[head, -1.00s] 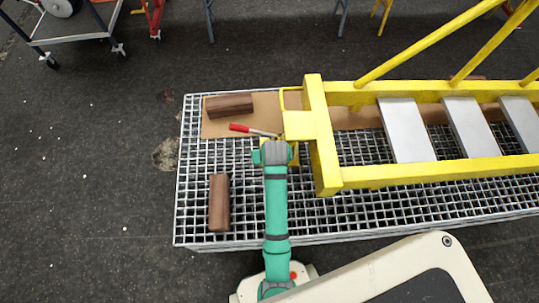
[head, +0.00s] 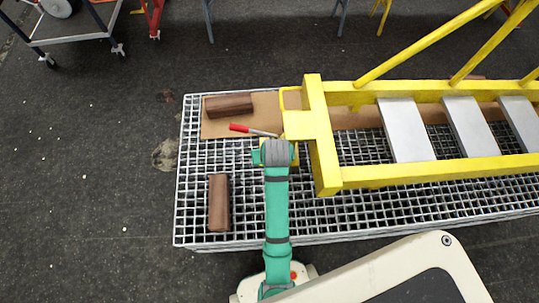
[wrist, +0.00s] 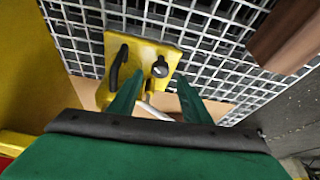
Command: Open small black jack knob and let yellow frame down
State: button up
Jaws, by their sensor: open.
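The yellow frame (head: 322,135) lies over the grating table in the head view, its ladder-like part running right. In the wrist view, the yellow jack plate (wrist: 148,48) stands over the grating, with a small black knob (wrist: 160,68) on it and a curved black handle (wrist: 118,66) to the left. My gripper (wrist: 157,92) is open, with green fingers on either side of the view. The knob appears in line with the gap between the fingertips; I cannot tell whether they touch anything. In the head view my wrist hides the fingers and most of the jack.
The grating table (head: 190,180) carries a cardboard sheet (head: 260,104), a brown block (head: 229,105) and a second block (head: 219,202). A red-handled tool (head: 240,128) lies just beyond my wrist. A trolley (head: 75,25) stands at the top left. Open floor lies left of the table.

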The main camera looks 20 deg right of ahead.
jog(key=v, duration=0.6)
jog(key=shift+r, duration=0.15)
